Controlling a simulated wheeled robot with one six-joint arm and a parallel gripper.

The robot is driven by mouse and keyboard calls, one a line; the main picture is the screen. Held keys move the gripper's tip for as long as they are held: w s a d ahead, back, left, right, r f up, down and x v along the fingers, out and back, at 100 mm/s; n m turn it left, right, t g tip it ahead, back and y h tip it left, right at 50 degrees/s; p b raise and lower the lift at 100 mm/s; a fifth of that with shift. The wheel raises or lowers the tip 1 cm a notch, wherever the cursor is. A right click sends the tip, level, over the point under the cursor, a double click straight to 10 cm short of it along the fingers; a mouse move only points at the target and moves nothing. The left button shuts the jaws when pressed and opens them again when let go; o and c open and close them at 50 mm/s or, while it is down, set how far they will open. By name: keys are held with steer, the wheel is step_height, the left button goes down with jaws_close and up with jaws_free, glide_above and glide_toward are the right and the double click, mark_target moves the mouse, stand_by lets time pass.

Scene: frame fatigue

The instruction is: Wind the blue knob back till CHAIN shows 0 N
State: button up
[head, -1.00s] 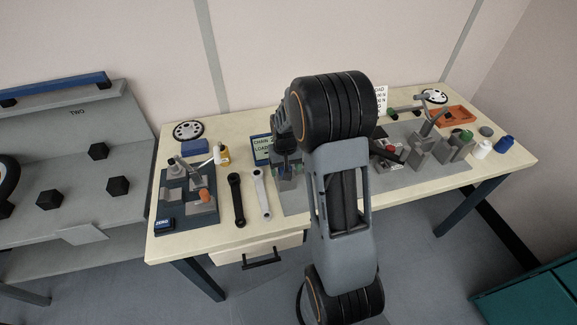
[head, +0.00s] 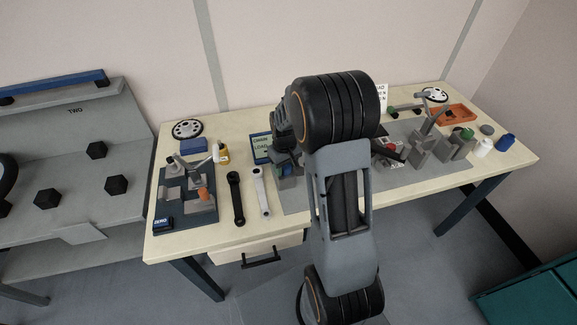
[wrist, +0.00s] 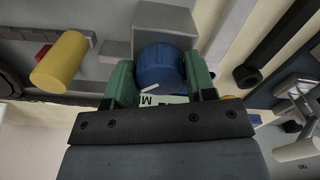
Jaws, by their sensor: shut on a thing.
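The blue knob (wrist: 160,68) shows in the wrist view, with a white mark on its lower face and a grey block behind it. My gripper (wrist: 159,84) has its green-padded fingers on both sides of the knob and is shut on it. In the head view my gripper (head: 285,168) is low over the bench, largely hidden by my arm.
A black crank arm (head: 236,198) and a silver one (head: 261,192) lie left of my gripper. A dark blue fixture (head: 178,214) stands farther left. In the wrist view a yellow cylinder (wrist: 62,62) is left of the knob. Grey fixtures (head: 420,150) stand on the right.

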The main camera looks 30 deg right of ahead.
steer(key=shift+n, duration=0.3)
steer(key=o, duration=0.9)
steer(key=shift+r, duration=0.1)
step_height(320, 180, up, 14)
steer(key=shift+f, duration=0.15)
stand_by(0.4)
